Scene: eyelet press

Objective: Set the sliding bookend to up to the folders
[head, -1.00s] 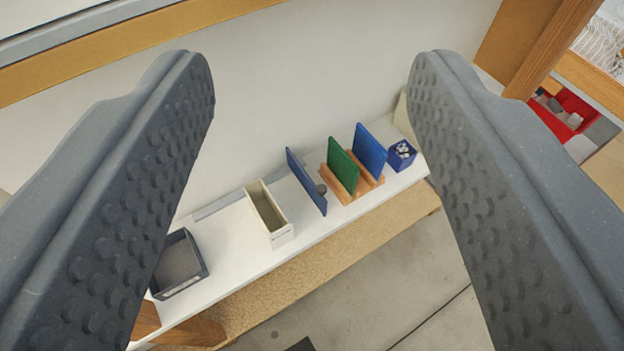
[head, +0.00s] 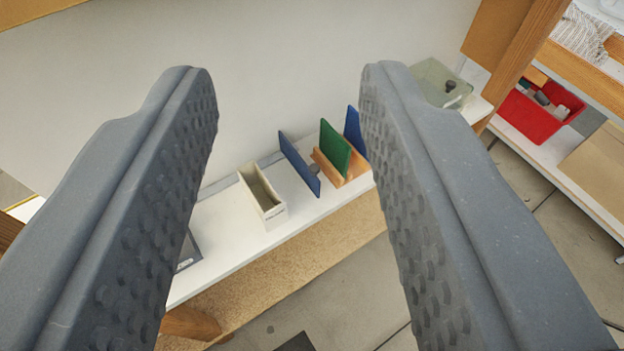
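The sliding bookend looks to be the upright, tilted-looking blue plate (head: 299,163) with a dark knob on its right side, on the white shelf. The folders stand to its right: a green one (head: 335,148) and a blue one (head: 353,132), in a wooden rack (head: 345,172). A small gap shows between the blue plate and the rack. My gripper (head: 288,78) is open and empty, high above the shelf, with a finger on each side of the view. The right finger hides part of the blue folder and rack.
A cream open box (head: 262,198) stands left of the blue plate. A dark tray (head: 188,252) is mostly hidden behind the left finger. A pale greenish box (head: 440,85) stands at the shelf's right end. A red bin (head: 540,115) sits on another shelf beyond a wooden post.

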